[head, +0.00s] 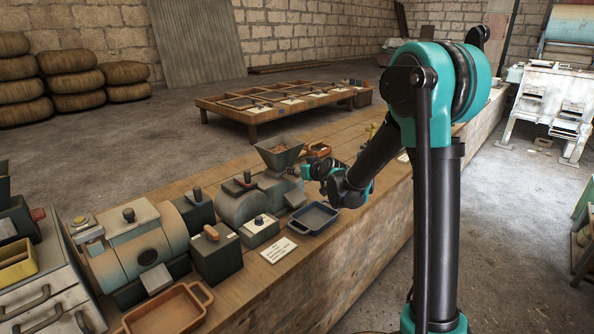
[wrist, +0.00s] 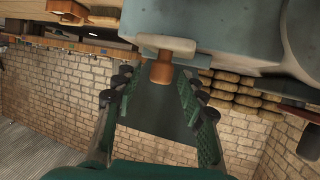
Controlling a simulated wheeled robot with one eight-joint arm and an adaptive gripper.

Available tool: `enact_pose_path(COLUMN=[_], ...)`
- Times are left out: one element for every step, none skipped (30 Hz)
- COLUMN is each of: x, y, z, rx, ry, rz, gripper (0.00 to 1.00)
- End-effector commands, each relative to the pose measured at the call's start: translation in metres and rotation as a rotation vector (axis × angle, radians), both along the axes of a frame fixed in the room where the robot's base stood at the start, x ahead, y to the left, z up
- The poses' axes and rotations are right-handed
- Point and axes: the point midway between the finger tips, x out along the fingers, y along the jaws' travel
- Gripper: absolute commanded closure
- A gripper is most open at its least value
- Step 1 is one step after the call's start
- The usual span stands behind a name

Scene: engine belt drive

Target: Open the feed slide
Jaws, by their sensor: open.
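The mill (head: 240,202) stands on the wooden bench with a flared grey hopper (head: 279,156) on top. My gripper (head: 308,172) is just right of the hopper's base, partly hidden by its own wrist. In the wrist view my gripper (wrist: 158,80) is open, with a finger on each side of a brown knob (wrist: 161,69). The knob sits on a short pale bar (wrist: 164,44) against the grey-blue machine body (wrist: 215,22). It looks like the feed slide's handle, but the slide plate itself is not clearly seen. Neither finger visibly touches the knob.
A blue-grey tray (head: 314,219) lies on the bench below my arm, beside a white label card (head: 278,250). A dark box with a wooden-handled lever (head: 213,240) and an orange tray (head: 170,308) stand nearer. A small wooden box (head: 319,150) lies behind my gripper.

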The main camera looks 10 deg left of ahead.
Motion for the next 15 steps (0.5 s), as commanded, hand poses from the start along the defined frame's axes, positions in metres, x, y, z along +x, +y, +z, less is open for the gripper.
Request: enact_pose_path(x=[0.0024, 0.0033, 0.0045, 0.0051, 0.0054, 0.0057, 0.0059, 0.0059, 0.0059, 0.0058, 0.0057, 0.0057, 0.0057, 0.0056, 0.0056], y=[0.0019, 0.0025, 0.0031, 0.0036, 0.0038, 0.0040, 0.0040, 0.0040, 0.0040, 0.0039, 0.0039, 0.0039, 0.0039, 0.0038, 0.0038], z=[-0.0014, -0.0019, -0.0025, -0.0028, -0.0031, -0.0032, -0.0033, -0.0033, -0.0033, -0.0032, -0.0032, -0.0032, -0.0032, -0.0031, -0.0031], rx=[0.000, 0.000, 0.000, 0.000, 0.000, 0.000, 0.000, 0.000, 0.000, 0.000, 0.000, 0.000, 0.000, 0.000, 0.000], ry=[0.000, 0.000, 0.000, 0.000, 0.000, 0.000, 0.000, 0.000, 0.000, 0.000, 0.000, 0.000, 0.000, 0.000, 0.000], rz=[0.000, 0.000, 0.000, 0.000, 0.000, 0.000, 0.000, 0.000, 0.000, 0.000, 0.000, 0.000, 0.000, 0.000, 0.000], gripper=[0.59, 0.59, 0.59, 0.59, 0.59, 0.59, 0.59, 0.59, 0.59, 0.59, 0.59, 0.59, 0.61, 0.65, 0.70])
